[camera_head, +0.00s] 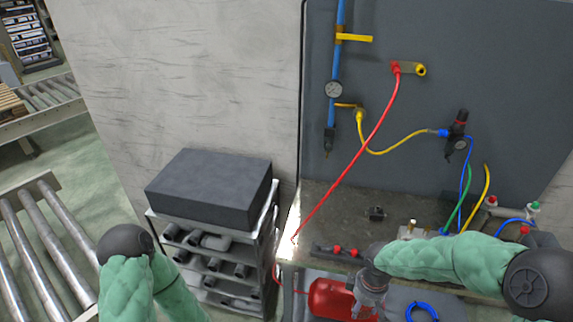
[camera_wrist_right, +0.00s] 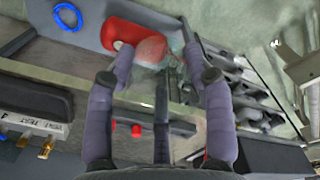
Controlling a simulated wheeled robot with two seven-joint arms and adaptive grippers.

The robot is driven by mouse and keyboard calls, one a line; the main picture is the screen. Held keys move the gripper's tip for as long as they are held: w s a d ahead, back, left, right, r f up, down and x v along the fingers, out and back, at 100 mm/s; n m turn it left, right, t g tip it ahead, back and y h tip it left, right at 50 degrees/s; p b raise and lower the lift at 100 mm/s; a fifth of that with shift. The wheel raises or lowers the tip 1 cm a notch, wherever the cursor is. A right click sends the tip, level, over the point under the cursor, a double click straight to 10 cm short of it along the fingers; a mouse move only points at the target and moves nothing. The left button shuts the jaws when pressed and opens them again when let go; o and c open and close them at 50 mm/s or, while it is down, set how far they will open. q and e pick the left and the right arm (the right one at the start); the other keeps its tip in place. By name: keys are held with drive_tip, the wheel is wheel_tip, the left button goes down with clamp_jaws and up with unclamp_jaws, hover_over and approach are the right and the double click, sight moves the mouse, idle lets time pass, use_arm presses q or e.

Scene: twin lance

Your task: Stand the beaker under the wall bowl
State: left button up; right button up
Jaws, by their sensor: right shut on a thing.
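My right gripper (camera_head: 370,288) is at the front edge of the workbench, beside the red tank below it. In the right wrist view its two fingers (camera_wrist_right: 160,62) are closed on a clear, glassy thing, which looks like the beaker (camera_wrist_right: 153,52). The red tank shows through it, and its full outline and tilt are hard to tell. In the head view I cannot pick out the beaker. On the wall panel, a dark bowl (camera_head: 329,143) hangs under a gauge on the blue pipe. Another dark regulator (camera_head: 457,135) is further right. My left gripper is out of frame.
The workbench top (camera_head: 335,205) carries a dark bar with red knobs (camera_head: 337,250) and small fittings. A red hose (camera_head: 345,178) slants across in front of the wall panel. The red tank (camera_head: 325,297) is below. A cart with a dark block (camera_head: 210,185) stands left.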

drive_tip(key=w+a+f+m+b, duration=0.3)
drive_tip(key=w+f+m, duration=0.2)
drive_tip(key=m, duration=0.3)
drive_tip(key=shift+w+a+f+b, duration=0.15)
drive_tip(key=shift+b, duration=0.15)
